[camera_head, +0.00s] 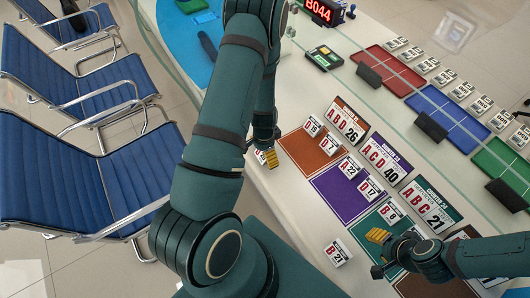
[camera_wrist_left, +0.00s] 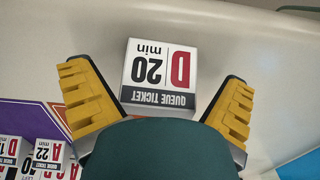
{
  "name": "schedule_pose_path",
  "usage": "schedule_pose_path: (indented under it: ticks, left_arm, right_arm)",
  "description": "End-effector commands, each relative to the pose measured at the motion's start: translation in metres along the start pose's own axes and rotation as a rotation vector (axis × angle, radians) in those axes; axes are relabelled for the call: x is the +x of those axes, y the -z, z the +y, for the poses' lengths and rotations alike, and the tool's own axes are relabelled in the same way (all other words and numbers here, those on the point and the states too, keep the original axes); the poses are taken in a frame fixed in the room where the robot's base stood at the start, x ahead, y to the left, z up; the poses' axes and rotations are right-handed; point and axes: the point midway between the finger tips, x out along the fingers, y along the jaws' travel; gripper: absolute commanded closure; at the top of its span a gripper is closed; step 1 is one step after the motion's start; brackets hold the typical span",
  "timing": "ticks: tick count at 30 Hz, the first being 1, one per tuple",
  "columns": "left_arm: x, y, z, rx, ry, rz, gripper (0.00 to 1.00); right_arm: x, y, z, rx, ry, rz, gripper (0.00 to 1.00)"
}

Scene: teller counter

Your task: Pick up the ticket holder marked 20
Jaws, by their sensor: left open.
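The ticket holder marked 20 (camera_wrist_left: 160,77) is a small white block with a red D, a black 20 and "min". It lies on the pale counter and appears upside down in the left wrist view. My left gripper (camera_wrist_left: 155,85) is open, with one yellow-padded finger on each side of the block and gaps between. In the head view my left gripper (camera_head: 267,154) hides most of that block; a white bit (camera_head: 259,156) shows beside it. My right gripper (camera_head: 376,254) looks open and empty over the lower right of the counter, near the green mat.
An orange mat (camera_head: 300,160), a purple mat (camera_head: 335,205) and a green mat (camera_head: 372,222) lie beside the left gripper, with ticket blocks and counter signs. A ticket marked 21 (camera_head: 337,253) lies nearer. Glass (camera_head: 360,85) and coloured trays (camera_head: 385,62) are behind.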

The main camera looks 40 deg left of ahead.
Motion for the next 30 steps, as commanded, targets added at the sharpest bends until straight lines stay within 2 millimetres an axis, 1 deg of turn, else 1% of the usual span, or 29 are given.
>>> schedule_pose_path:
  ticks: [2, 8, 9, 11, 12, 13, 14, 15, 16, 26, 29, 30]
  left_arm:
    - [0.005, 0.0, 0.0, 0.0, 0.0, 0.0, 0.0]
    - [0.005, 0.0, 0.0, 0.0, 0.0, 0.001, 0.0]
    - [0.005, 0.0, 0.0, 0.0, 0.0, 0.001, 0.04]
    - [0.005, 0.0, 0.0, 0.0, 0.0, 0.001, 0.25]
    - [0.005, 0.0, 0.0, 0.0, 0.0, 0.001, 0.39]
    - [0.005, 0.0, 0.0, 0.0, 0.0, 0.001, 0.49]
    - [0.005, 0.0, 0.0, 0.0, 0.0, 0.001, 0.58]
    - [0.005, 0.0, 0.0, 0.0, 0.0, 0.0, 0.63]
    - [0.005, 0.0, 0.0, 0.0, 0.0, 0.0, 0.66]
    - [0.004, 0.0, 0.0, 0.0, 0.0, 0.001, 0.66]
    - [-0.001, 0.001, 0.0, 0.0, 0.001, 0.001, 0.66]
    - [-0.005, 0.001, 0.0, 0.0, 0.001, 0.002, 0.66]
  right_arm:
    - [0.001, 0.0, 0.0, 0.0, 0.0, 0.0, 0.53]
    - [0.001, 0.0, 0.0, 0.0, 0.0, 0.0, 0.53]
    - [0.001, 0.0, 0.0, 0.0, 0.0, 0.0, 0.53]
    - [0.001, 0.0, 0.0, 0.0, 0.0, 0.0, 0.53]
    - [0.0, 0.0, 0.0, 0.0, 0.0, 0.0, 0.53]
    - [0.0, 0.0, 0.0, 0.0, 0.0, 0.0, 0.53]
    - [0.0, 0.0, 0.0, 0.0, 0.0, 0.0, 0.53]
    - [0.0, 0.0, 0.0, 0.0, 0.0, 0.0, 0.53]
    - [0.0, 0.0, 0.0, 0.0, 0.0, 0.0, 0.53]
    - [0.0, 0.0, 0.0, 0.0, 0.0, 0.0, 0.53]
    - [0.0, 0.0, 0.0, 0.0, 0.0, 0.0, 0.53]
    - [-0.001, 0.0, 0.0, 0.0, 0.0, 0.0, 0.53]
